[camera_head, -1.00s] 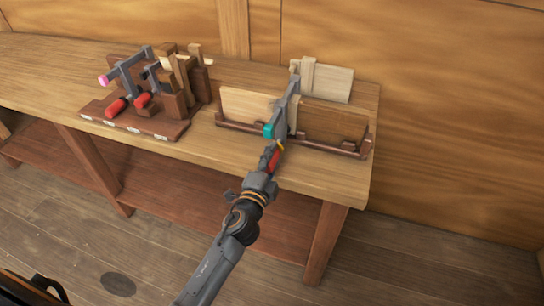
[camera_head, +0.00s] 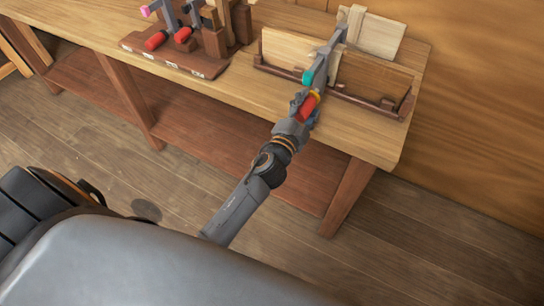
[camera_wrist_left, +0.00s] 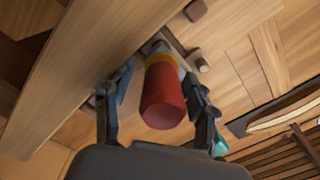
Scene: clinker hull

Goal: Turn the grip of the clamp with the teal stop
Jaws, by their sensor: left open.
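The clamp with the teal stop (camera_head: 307,78) sits across the boards in the wooden holder on the bench. Its grey bar (camera_head: 326,58) runs up and back over the boards. Its red grip (camera_head: 308,106) with a yellow collar points toward me at the front of the bench. My left gripper (camera_head: 306,109) is open around the red grip. In the left wrist view the red grip (camera_wrist_left: 163,97) stands between the two open fingers, with gaps visible on both sides. The teal stop (camera_wrist_left: 219,145) shows beyond the right finger there. My right gripper is not in view.
A dark rack (camera_head: 170,52) with other red-gripped clamps, one with a pink stop (camera_head: 146,11), stands on the bench at the left. The wooden holder (camera_head: 372,101) supports the boards. The bench top (camera_head: 255,85) is bare between them.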

